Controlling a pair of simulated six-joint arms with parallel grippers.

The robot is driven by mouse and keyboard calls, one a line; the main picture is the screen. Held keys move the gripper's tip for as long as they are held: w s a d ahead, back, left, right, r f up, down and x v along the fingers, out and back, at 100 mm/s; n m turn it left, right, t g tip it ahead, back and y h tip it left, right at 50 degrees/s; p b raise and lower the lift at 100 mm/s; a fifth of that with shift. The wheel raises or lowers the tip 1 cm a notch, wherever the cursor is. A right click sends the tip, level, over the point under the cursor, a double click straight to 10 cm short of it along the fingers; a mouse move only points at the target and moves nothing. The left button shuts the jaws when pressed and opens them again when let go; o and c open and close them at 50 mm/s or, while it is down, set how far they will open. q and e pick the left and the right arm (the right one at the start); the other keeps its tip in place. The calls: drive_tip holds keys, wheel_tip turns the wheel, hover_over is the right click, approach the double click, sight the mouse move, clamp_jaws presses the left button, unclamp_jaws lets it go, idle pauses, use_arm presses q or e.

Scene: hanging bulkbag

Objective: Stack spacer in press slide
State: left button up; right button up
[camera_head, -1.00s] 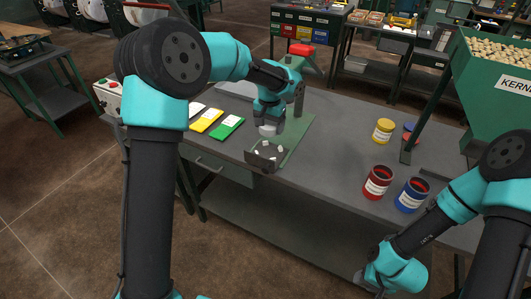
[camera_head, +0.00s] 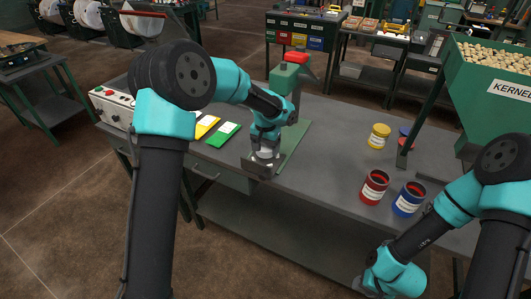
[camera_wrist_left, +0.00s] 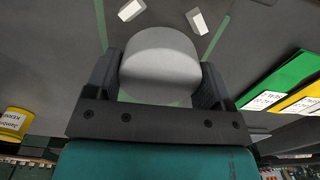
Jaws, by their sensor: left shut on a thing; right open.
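The spacer (camera_wrist_left: 160,62) is a light grey round piece. My left gripper (camera_head: 265,150) is shut on it, with one finger on each side in the left wrist view. In the head view the spacer (camera_head: 265,155) is mostly covered by the gripper, low over the dark press slide (camera_head: 257,170) at the table's front edge. I cannot tell whether it touches the slide. Two white blocks (camera_wrist_left: 197,21) show just beyond the spacer in the wrist view. The green press (camera_head: 284,82) stands behind the gripper. My right gripper (camera_head: 368,284) is open, low in front of the table, and partly cut off.
Green (camera_head: 223,134) and yellow (camera_head: 205,126) cards lie left of the press. A red can (camera_head: 374,188), a blue can (camera_head: 408,199) and a yellow can (camera_head: 379,136) stand right. A green kernel hopper (camera_head: 490,90) is at far right. Mid-table is clear.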

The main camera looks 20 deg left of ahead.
sight(266, 153)
use_arm(q)
drive_tip(key=shift+f, duration=1.45)
drive_tip(key=shift+f, duration=0.3)
drive_tip(key=o, duration=1.1)
wheel_tip(266, 153, up, 13)
drive_tip(key=shift+f, duration=0.2)
